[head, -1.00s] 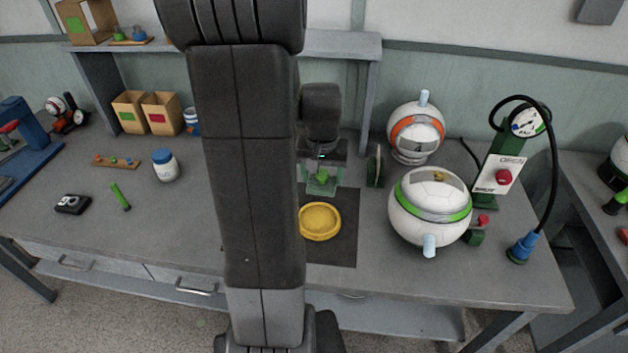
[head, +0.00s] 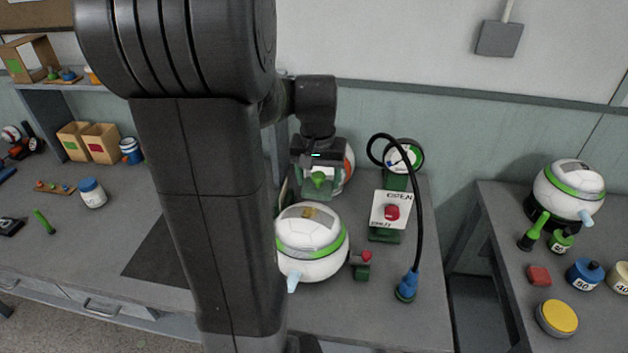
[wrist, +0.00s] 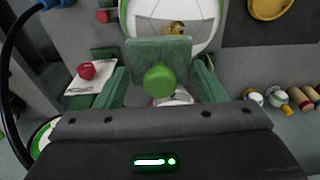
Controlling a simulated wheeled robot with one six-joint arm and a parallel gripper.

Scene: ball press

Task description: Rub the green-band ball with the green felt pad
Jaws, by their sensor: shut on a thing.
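The green-band ball (head: 305,262), white with a green stripe and a grey top panel, sits on the bench in the head view. It shows at the top of the wrist view (wrist: 140,22). My gripper (head: 318,182) is shut on the green felt pad (wrist: 178,50) by its bright green knob (wrist: 159,81). The pad is over the ball's far side in the head view; I cannot tell whether they touch. My arm hides part of the bench left of the ball.
An orange-band ball (head: 348,166) stands behind my gripper, partly hidden. Right of the green-band ball are a red-button panel (head: 391,211), a gauge (head: 404,157) and a black hose (head: 420,215). Another green-banded ball (head: 567,188) stands on the right table.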

